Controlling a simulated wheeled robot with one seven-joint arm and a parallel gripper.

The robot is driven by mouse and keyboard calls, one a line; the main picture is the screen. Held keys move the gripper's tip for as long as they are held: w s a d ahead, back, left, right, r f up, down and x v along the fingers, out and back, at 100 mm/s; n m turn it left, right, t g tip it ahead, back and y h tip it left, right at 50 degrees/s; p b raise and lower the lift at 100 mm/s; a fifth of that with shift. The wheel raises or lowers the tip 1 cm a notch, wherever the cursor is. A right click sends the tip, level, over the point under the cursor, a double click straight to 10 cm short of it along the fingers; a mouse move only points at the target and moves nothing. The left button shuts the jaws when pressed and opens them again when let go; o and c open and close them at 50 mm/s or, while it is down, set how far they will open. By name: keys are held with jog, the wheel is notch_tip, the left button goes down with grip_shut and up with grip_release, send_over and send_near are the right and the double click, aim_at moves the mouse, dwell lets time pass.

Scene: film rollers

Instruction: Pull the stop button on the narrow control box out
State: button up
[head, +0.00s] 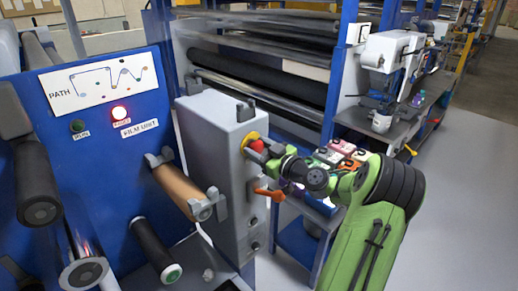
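The narrow control box (222,170) is tall and grey and stands in the middle of the head view. The red stop button (257,146) sits in a yellow ring (247,138) high on its right-hand face. My gripper (269,150) is right at the button, coming from the right on my green arm. Its dark fingers overlap the button's edge in the picture. Whether they touch or grip it is too small to tell, and so is the finger gap. The button's right side is partly hidden.
An orange lever (268,194) sticks out of the box below the button. Left is a blue panel (95,185) with a lit red lamp (119,113) and protruding rollers. A blue cart (298,240) with coloured cartons (335,157) stands behind my arm. The floor at right is clear.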

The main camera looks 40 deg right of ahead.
grip_shut()
jog(key=shift+s+f+b, duration=0.2)
jog(key=shift+s+b, duration=0.1)
jog(key=shift+b, duration=0.65)
jog(key=shift+s+b, duration=0.3)
jog(key=shift+b, duration=0.25)
jog(key=shift+r, duration=0.15)
jog(key=shift+o, duration=1)
grip_release()
jog(key=o, duration=0.4)
jog(key=shift+s+r, duration=0.1)
jog(key=shift+s, duration=0.15)
jog(key=shift+w, duration=0.1)
